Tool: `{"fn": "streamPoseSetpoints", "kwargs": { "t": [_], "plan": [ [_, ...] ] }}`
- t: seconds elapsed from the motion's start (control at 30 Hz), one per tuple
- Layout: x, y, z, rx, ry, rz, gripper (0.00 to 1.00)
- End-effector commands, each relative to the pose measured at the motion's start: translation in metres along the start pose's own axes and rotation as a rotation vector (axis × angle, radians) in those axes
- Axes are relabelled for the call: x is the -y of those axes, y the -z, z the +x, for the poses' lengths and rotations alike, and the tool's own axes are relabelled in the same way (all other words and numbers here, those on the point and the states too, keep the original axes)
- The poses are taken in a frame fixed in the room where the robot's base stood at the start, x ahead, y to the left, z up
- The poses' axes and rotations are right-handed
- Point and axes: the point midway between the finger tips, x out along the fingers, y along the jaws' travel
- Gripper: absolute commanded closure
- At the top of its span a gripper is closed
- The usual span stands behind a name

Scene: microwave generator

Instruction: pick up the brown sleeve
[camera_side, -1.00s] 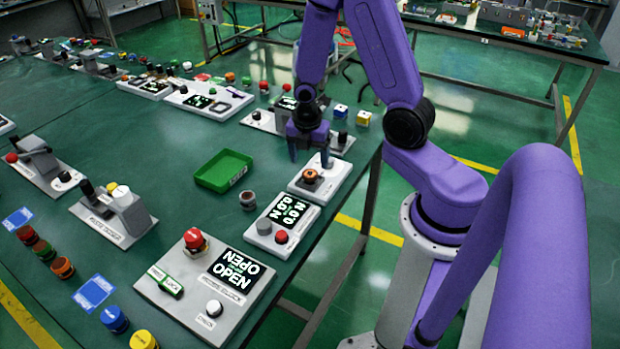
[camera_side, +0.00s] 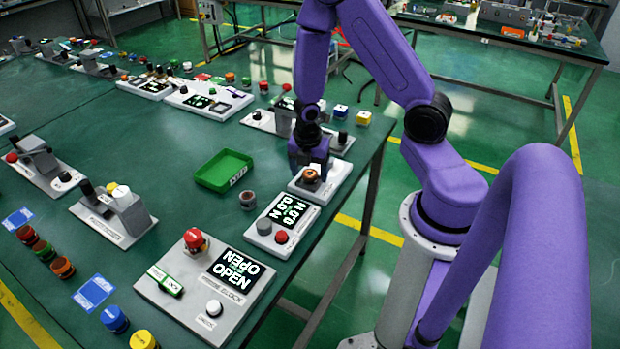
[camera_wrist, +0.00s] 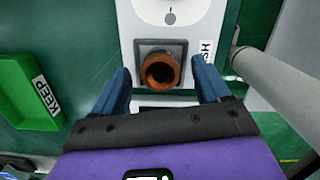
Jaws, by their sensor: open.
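The brown sleeve (camera_wrist: 160,70) is a short orange-brown ring, seen from above in the wrist view. It sits upright on a dark square seat (camera_wrist: 178,48) on a white panel. In the side view the sleeve (camera_side: 310,175) shows on the white panel near the table's right edge. My gripper (camera_wrist: 166,80) is open, with one blue finger to the left of the sleeve and one to the right. There are gaps between the fingers and the sleeve. In the side view my gripper (camera_side: 308,172) is low over the panel, partly behind the sleeve.
A green tray (camera_side: 223,170) labelled KEEP stands left of the panel. A small dark cylinder (camera_side: 247,200) and a display panel (camera_side: 283,222) stand in front. A grey post (camera_wrist: 275,70) lies right of the fingers in the wrist view. Open table lies left of the tray.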

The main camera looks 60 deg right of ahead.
Motion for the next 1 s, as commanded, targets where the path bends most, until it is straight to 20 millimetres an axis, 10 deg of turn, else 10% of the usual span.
{"fn": "streamPoseSetpoints", "kwargs": {
  "t": [0.3,0.5,0.57,1.0],
  "plan": [
    [0.0001,0.0002,0.0012,0.0,0.0,-0.001,0.28],
    [0.0002,0.0002,0.0011,0.0,0.0,-0.001,0.93],
    [0.0002,0.0001,0.0011,0.0,0.0,-0.001,1.0],
    [-0.0003,-0.0007,-0.0026,0.0,0.0,-0.001,1.0]
  ]
}}
